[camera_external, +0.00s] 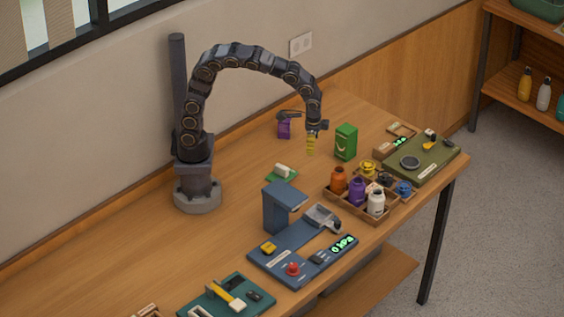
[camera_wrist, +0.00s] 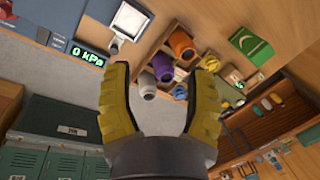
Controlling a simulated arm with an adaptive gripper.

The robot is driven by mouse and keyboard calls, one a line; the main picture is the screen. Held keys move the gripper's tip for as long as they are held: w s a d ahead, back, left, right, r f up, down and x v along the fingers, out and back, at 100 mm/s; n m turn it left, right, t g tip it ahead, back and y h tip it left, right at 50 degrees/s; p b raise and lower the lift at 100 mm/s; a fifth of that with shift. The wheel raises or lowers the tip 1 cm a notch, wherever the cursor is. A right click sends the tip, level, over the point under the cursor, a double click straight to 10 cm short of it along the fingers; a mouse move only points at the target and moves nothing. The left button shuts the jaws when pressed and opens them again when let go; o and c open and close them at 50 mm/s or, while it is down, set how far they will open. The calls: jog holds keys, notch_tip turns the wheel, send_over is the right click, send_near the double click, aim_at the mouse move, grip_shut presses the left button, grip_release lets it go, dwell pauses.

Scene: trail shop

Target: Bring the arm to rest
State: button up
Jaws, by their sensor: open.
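My arm stands on its base on the wooden bench (camera_external: 130,262) and arches over toward the right. My gripper (camera_external: 311,152) hangs down above the rear of the bench in the external view, its yellow fingers left of the green box (camera_external: 346,142). In the wrist view my gripper (camera_wrist: 165,72) shows two yellow fingers spread apart with nothing between them. The green box also shows at the upper right of the wrist view (camera_wrist: 250,45).
A wooden tray (camera_external: 340,206) holds several bottles. A blue press-like device (camera_external: 283,208) with a lit display stands at the front. A purple object (camera_external: 284,129) is behind my gripper. A green scale board (camera_external: 438,160) lies at the right. The left bench is mostly clear.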

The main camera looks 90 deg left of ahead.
jog(key=s+a+r+n+g+h, duration=0.1)
jog(key=s+a, duration=0.3)
jog(key=s, duration=0.8)
jog(key=s+a+r+n+g+h, duration=0.1)
jog(key=s+a+r, duration=0.2)
jog(key=s, duration=0.9)
jog(key=shift+s+a+n, duration=0.2)
jog(key=shift+a+n, duration=0.1)
jog(key=shift+a, duration=0.15)
jog(key=o, duration=0.7)
jog(key=shift+s, duration=0.25)
jog(key=shift+o, duration=0.5)
jog(key=w+d+r+n, duration=0.1)
jog(key=w+r+n, duration=0.1)
jog(key=w, duration=0.5)
jog(key=w+d+r+n, duration=0.1)
jog(key=w+d+n, duration=0.1)
jog(key=w, duration=0.5)
jog(key=shift+r+t, duration=0.4)
jog(key=w+d+n+t, duration=0.1)
jog(key=w+d+n, duration=0.2)
jog(key=w+d, duration=0.3)
jog(key=w+d+n, duration=0.2)
jog(key=w+d, duration=0.1)
jog(key=w, duration=0.6)
notch_tip(320, 180, down, 10)
jog(key=shift+s, duration=0.1)
